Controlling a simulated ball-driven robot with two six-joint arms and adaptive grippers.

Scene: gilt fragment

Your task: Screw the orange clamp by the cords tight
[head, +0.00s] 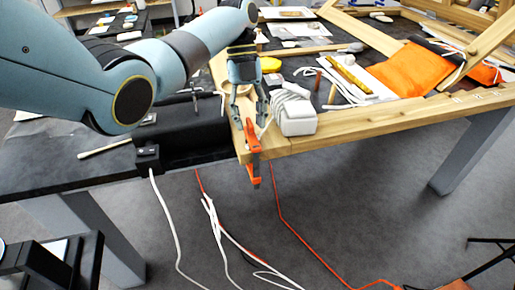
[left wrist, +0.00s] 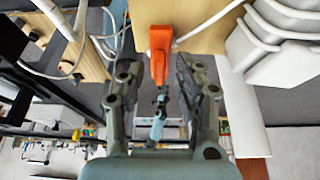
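The orange clamp (head: 253,160) sits on the front edge of the wooden frame (head: 330,133), near its left corner, and hangs below the edge. My left gripper (head: 250,116) is above it, pointing down. In the left wrist view the clamp (left wrist: 160,42) lies between the two spread fingers of the left gripper (left wrist: 158,75), with its dark screw and bluish handle (left wrist: 157,128) running toward the palm. Both fingers look apart from the handle. White cords (head: 211,207) and an orange cord (head: 287,222) hang below the edge. My right gripper is not in view.
A white block wrapped in cord (head: 295,114) stands on the frame just right of the gripper. A black box-like piece (head: 190,133) is at the left. An orange cloth (head: 411,69) lies further right. The grey floor below the edge is open apart from the cords.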

